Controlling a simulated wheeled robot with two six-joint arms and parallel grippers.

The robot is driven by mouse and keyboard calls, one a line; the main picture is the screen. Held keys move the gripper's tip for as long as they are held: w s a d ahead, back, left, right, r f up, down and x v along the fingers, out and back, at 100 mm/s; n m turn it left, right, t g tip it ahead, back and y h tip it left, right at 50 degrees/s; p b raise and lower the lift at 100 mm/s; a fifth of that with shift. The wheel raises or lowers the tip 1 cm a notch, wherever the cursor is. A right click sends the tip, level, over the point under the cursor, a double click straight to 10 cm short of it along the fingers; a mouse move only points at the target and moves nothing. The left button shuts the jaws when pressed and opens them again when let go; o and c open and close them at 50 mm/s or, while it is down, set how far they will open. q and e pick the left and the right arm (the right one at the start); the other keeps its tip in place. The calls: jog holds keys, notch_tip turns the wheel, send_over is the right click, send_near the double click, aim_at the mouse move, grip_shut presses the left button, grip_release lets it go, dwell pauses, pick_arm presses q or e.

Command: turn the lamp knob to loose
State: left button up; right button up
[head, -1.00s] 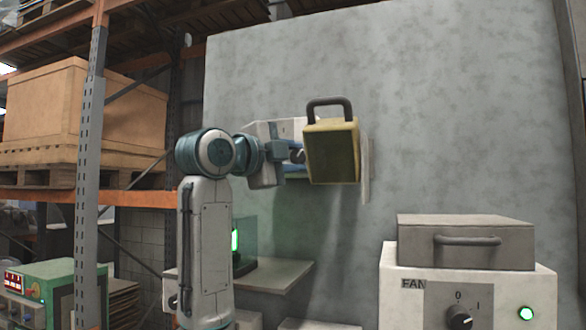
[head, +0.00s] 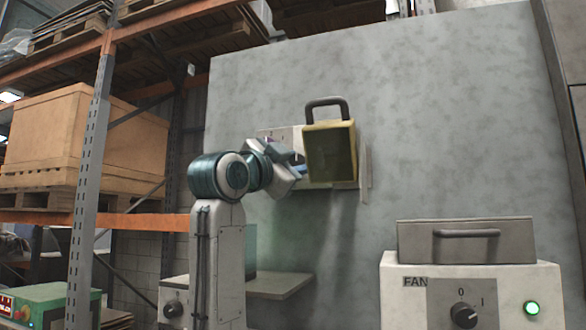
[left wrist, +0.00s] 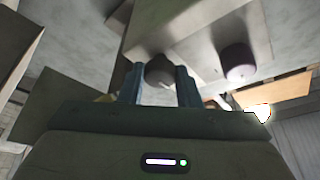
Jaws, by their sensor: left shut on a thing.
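A yellow lamp (head: 330,152) with a dark handle on top is mounted against the grey wall. Beside and behind it is a pale panel (head: 266,134), partly hidden by my left arm. My left gripper (head: 298,165) is at this panel, just left of the lamp, and is rolled to a tilt. In the left wrist view its two blue fingers (left wrist: 160,85) are closed on the sides of a dark round knob (left wrist: 160,70). Knob markings are not readable there. My right gripper is not in view.
A white fan box (head: 400,300) with a dial (head: 465,315), a green light (head: 532,308) and a grey handled lid (head: 466,241) stands at lower right. A shelf (head: 270,285) is below the lamp. Orange racking with a wooden crate (head: 55,140) stands left.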

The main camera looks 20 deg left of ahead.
pick_arm(q)
jog(key=shift+f, duration=0.15)
jog(key=o, duration=1)
jog(key=b+v, duration=0.5)
jog(key=v, duration=0.5)
jog(key=shift+s+a+b, duration=0.1)
jog(key=shift+s+b, duration=0.25)
jog(key=shift+s, duration=0.05)
